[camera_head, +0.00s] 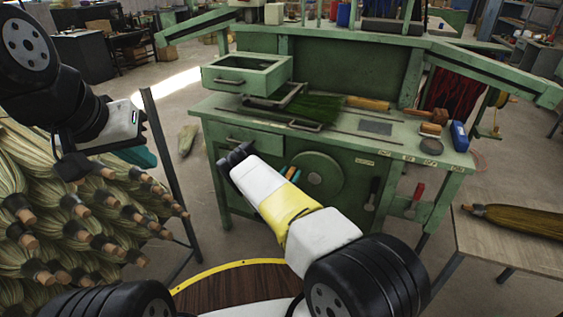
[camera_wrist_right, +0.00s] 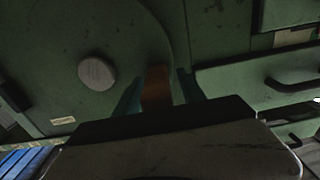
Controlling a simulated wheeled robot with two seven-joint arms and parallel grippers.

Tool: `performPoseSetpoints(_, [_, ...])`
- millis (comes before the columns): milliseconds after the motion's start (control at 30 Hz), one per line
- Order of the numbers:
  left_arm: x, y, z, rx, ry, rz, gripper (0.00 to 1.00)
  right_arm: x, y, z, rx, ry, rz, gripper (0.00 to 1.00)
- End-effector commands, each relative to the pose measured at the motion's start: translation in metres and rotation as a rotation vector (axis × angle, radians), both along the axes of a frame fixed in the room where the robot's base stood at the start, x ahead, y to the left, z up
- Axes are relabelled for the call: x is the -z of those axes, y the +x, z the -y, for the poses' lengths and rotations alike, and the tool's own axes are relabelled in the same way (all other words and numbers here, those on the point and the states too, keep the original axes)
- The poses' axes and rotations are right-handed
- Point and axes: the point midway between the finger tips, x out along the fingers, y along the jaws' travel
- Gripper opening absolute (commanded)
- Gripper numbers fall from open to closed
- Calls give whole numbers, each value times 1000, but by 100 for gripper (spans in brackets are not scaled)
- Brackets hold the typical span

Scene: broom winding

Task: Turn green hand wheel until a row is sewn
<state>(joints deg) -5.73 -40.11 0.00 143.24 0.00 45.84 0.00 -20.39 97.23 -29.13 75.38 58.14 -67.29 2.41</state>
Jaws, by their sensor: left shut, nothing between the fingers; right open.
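The green hand wheel (camera_head: 320,178) is a round disc on the front of the green workbench, with a pale hub (camera_wrist_right: 97,73) showing in the right wrist view. Its brown handle (camera_wrist_right: 157,88) stands between the two teal fingers of my right gripper (camera_wrist_right: 160,92). The fingers are apart, one on each side of the handle. My left gripper (camera_head: 142,157) is shut and empty at the left, away from the wheel.
Green bristles (camera_head: 312,106) lie on the workbench (camera_head: 215,103) near an open drawer (camera_head: 245,62). A rack of broom heads (camera_head: 80,215) stands left, close to my left arm. A side table (camera_head: 515,232) with a broom (camera_head: 515,217) stands right. A red-handled tool (camera_head: 417,193) hangs on the front.

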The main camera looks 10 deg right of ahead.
Motion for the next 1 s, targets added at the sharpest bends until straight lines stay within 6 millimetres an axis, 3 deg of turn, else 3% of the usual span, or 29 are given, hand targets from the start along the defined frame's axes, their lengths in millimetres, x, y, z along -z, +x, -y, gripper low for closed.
performPoseSetpoints(167, [0, 0, 0, 0, 0, 0, 0, 0, 0, 0, 0, 0, 0, 47])
performPoseSetpoints(400, [0, 0, 0, 0, 0, 0, 0, 0, 0, 0, 0, 0, 0, 2])
performPoseSetpoints(433, [0, 0, 0, 0, 0, 0, 0, 0, 0, 0, 0, 0, 0, 0])
performPoseSetpoints(1000, [0, 0, 0, 0, 0, 0, 0, 0, 0, 0, 0, 0, 0, 0])
